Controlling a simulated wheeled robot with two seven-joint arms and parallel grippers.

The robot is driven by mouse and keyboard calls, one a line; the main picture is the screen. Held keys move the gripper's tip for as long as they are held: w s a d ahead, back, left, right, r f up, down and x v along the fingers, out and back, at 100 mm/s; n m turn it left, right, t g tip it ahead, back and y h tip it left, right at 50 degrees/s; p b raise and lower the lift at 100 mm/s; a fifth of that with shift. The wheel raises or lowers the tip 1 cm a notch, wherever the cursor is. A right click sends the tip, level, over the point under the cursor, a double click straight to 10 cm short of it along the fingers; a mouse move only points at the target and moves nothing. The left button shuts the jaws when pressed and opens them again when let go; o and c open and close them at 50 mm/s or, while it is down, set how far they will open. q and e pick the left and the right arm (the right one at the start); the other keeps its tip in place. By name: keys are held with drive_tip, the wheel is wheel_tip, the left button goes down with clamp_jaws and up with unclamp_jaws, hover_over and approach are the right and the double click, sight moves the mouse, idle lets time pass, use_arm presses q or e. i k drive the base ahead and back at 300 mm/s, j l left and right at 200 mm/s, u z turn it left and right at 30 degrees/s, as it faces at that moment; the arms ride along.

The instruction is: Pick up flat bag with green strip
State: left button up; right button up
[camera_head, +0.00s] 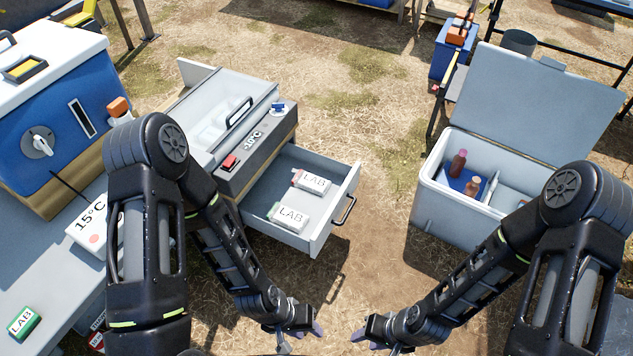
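A small white LAB pack with green edges (23,323) lies on the grey surface at the lower left.
The open drawer (327,236) juts out under a grey unit (249,152) reading -10°C. A white cooler (437,214) with its lid up holds bottles at the right. A blue machine (60,137) and a 15°C box (84,240) stand left. Dry grass lies between drawer and cooler.

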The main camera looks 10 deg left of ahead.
sight(293, 220)
drive_tip(key=i+l, duration=0.15)
drive_tip(key=i, duration=0.5)
drive_tip(key=i+l, duration=0.2)
drive_tip(key=i, duration=0.45)
drive_tip(key=z, duration=0.05)
